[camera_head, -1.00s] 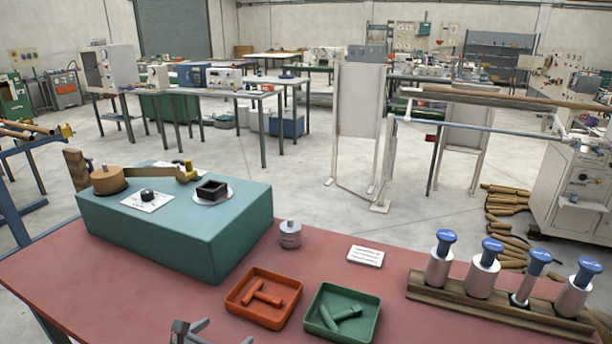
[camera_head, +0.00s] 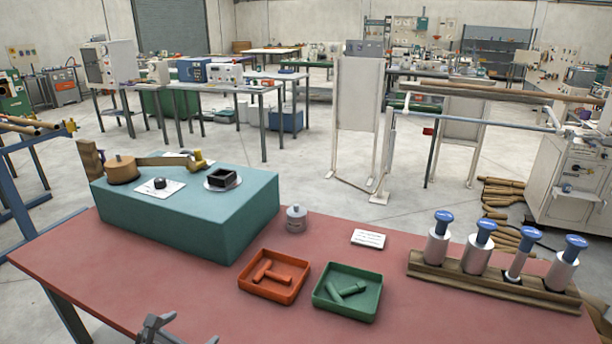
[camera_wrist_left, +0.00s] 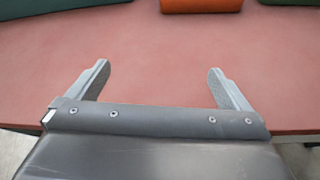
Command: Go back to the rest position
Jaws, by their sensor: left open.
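My left gripper (camera_head: 160,328) shows at the bottom edge of the head view, in front of the red table's near edge. In the left wrist view my left gripper (camera_wrist_left: 160,82) is open, its two fingers wide apart with nothing between them. The red tabletop (camera_wrist_left: 150,50) lies beyond the fingers. My right gripper cannot be made out.
On the red table (camera_head: 215,290) stand a teal block (camera_head: 170,225) with a winder, an orange tray (camera_head: 298,288), a green tray (camera_head: 372,305), a grey weight (camera_head: 296,218), a white card (camera_head: 368,238) and a wooden rack (camera_head: 485,284) of blue-topped cylinders. The table's front left is clear.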

